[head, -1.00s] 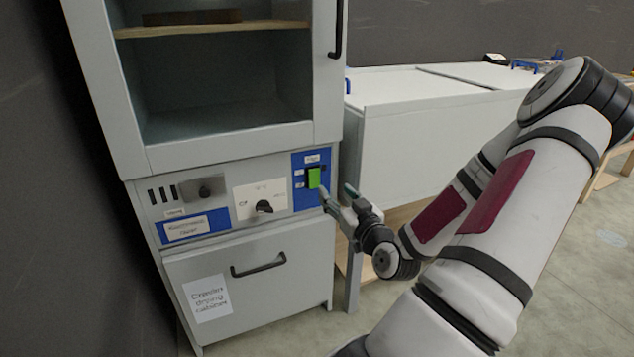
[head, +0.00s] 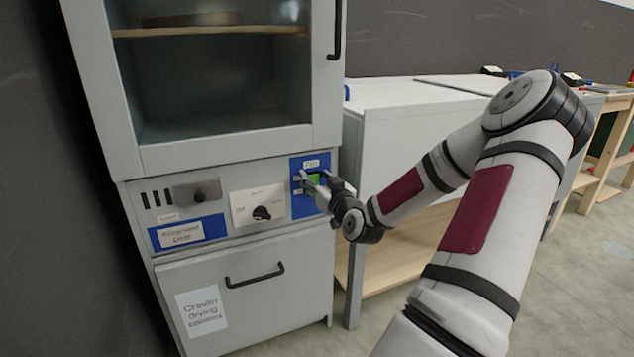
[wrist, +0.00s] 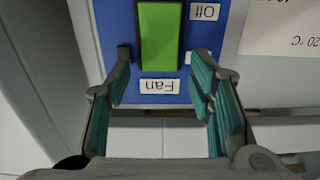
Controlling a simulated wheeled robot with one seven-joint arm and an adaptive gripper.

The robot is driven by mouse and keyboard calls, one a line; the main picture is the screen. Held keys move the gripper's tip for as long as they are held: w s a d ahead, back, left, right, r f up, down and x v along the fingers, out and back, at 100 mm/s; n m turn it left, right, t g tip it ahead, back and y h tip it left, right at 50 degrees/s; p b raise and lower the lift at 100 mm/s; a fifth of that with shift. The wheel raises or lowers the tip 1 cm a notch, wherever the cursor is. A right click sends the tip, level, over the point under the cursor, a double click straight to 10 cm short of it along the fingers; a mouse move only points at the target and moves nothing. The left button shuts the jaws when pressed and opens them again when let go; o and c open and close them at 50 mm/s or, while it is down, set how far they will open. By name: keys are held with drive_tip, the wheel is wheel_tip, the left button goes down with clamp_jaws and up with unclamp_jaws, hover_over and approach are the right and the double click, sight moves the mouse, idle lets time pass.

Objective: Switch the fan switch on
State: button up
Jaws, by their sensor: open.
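The fan switch is a green rocker (wrist: 160,38) on a blue plate with a "Fan" label, and it shows upside down in the wrist view. In the head view the green switch (head: 314,179) is partly hidden by my gripper (head: 308,182). In the wrist view my gripper (wrist: 160,88) is open and empty, with its teal-padded fingers either side of the switch's lower part as pictured. An "Off" label sits beside the switch. I cannot tell whether the fingers touch the panel.
The switch is on a grey drying cabinet (head: 215,155) with a dark knob (head: 262,213) on a white plate left of it. A drawer handle (head: 255,275) juts out below. A white-topped bench (head: 420,98) stands to the right, close to my arm.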

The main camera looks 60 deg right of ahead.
clamp_jaws()
drive_tip(key=shift+w+r+p, duration=0.15)
drive_tip(key=shift+r+p, duration=0.1)
drive_tip(key=shift+p, duration=0.55)
drive_tip(key=shift+g+p, duration=0.4)
drive_tip(key=shift+d+g+y+p, duration=0.1)
drive_tip(key=shift+g+y+p, duration=0.25)
drive_tip(key=shift+p, duration=0.3)
drive_tip(key=shift+f, duration=0.1)
